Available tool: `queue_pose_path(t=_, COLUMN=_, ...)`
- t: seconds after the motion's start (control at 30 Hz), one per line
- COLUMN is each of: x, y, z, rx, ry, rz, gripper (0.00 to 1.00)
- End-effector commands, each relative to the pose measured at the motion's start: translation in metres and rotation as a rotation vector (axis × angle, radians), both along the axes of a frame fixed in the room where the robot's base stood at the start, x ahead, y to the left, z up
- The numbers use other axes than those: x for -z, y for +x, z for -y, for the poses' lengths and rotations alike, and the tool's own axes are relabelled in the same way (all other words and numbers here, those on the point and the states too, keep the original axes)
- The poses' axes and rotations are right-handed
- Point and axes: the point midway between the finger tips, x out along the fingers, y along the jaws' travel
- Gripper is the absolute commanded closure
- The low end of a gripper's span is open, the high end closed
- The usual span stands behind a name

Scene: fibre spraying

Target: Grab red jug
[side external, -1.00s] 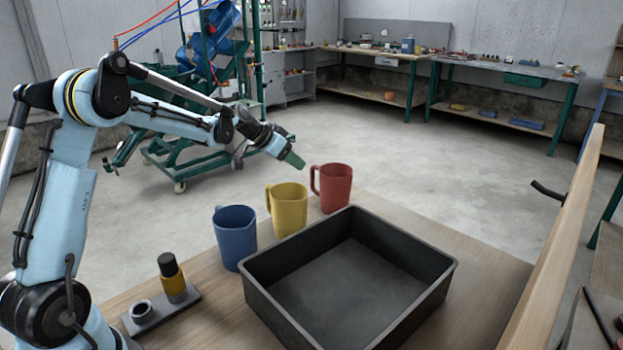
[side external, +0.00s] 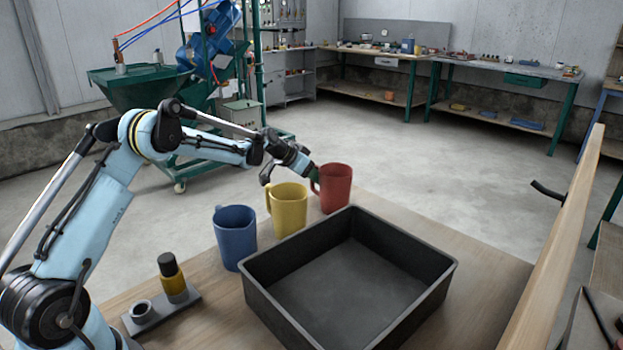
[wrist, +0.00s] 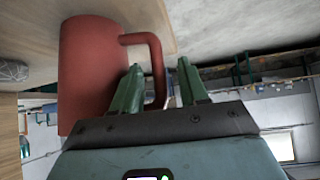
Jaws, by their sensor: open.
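The red jug (side external: 336,188) stands upright on the wooden table, at the far end of a row of jugs. Its handle is on its left side. My gripper (side external: 316,175) is at that handle. In the wrist view the red jug (wrist: 88,75) fills the left part, and its handle reaches in between the two green fingers of my gripper (wrist: 158,80). The fingers are apart, one on each side of the handle's outer bar. I cannot tell whether either finger touches it.
The yellow jug (side external: 288,210) stands close beside the red one, under my wrist. The blue jug (side external: 235,238) is nearer the camera. A black tray (side external: 262,306) takes up the middle of the table (side external: 484,275). A small holder with a yellow-black piece (side external: 172,279) is at front left.

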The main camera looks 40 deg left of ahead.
Motion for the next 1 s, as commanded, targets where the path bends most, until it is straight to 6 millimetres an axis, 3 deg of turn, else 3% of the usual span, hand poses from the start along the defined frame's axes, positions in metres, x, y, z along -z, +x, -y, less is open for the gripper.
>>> queue_pose_path(t=0.37, x=0.0051, y=0.0046, z=0.0007, rx=0.0, ry=0.0, rz=0.0, gripper=0.56)
queue_pose_path(t=0.63, x=0.0049, y=0.0045, z=0.0007, rx=0.0, ry=0.0, rz=0.0, gripper=0.98)
queue_pose_path(t=1.0, x=0.0041, y=0.0046, z=0.0008, rx=-0.001, ry=-0.002, rz=0.001, gripper=1.0)
